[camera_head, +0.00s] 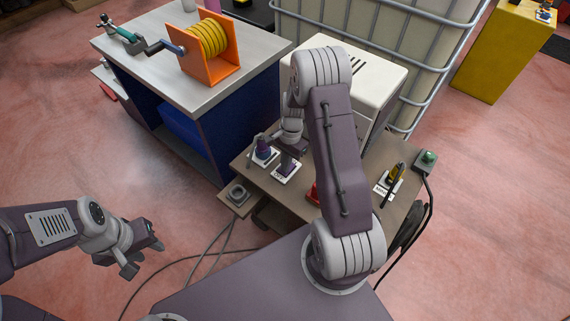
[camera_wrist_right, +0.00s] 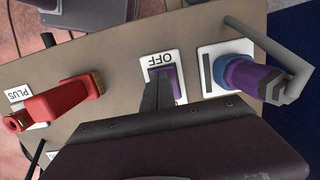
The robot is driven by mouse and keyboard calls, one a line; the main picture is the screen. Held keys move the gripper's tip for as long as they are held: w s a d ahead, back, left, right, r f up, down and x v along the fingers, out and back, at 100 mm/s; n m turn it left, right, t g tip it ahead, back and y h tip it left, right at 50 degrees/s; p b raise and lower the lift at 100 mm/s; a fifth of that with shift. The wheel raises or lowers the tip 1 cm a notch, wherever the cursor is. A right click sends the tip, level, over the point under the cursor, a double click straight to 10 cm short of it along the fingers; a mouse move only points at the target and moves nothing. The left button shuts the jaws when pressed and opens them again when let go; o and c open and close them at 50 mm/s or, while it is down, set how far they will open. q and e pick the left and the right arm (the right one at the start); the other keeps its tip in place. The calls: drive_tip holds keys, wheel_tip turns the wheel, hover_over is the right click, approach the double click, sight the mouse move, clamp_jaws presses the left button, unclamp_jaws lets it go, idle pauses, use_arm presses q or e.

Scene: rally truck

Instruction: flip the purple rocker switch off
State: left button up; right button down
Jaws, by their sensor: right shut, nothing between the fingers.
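The purple rocker switch (camera_wrist_right: 174,80) sits on a white plate marked OFF in the right wrist view. It shows small on the bench top in the head view (camera_head: 288,169). My right gripper (camera_wrist_right: 157,92) is shut and empty, with its dark fingertips over the plate, right beside the rocker and hiding part of it. I cannot tell whether they touch it, or which way the rocker is tipped. My left gripper (camera_head: 143,254) is open and empty, low at the left, over the floor and away from the bench.
A purple and blue knob (camera_wrist_right: 248,77) on a white plate stands close beside the switch. A red clamp (camera_wrist_right: 65,99) by a PLUS label is on the other side. A yellow-black lever (camera_head: 394,177) and green button (camera_head: 427,157) are further right. A white box (camera_head: 378,75) stands behind.

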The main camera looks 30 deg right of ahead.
drive_tip(key=shift+w+d, duration=0.3)
drive_tip(key=shift+d, duration=0.45)
drive_tip(key=shift+a, duration=0.1)
drive_tip(key=shift+r, duration=0.15)
drive_tip(key=r+p, duration=0.4)
drive_tip(key=p, duration=0.1)
drive_tip(key=shift+w+d+r, duration=0.1)
drive_tip(key=shift+d+r, duration=0.2)
drive_tip(key=shift+r, duration=0.05)
wheel_tip(320, 180, up, 9)
drive_tip(key=d+p, duration=0.1)
drive_tip(key=shift+w+d, duration=0.25)
drive_tip(key=shift+w, duration=0.05)
drive_tip(key=shift+w+a+b, duration=0.2)
drive_tip(key=shift+a+b, duration=0.65)
drive_tip(key=shift+b, duration=0.75)
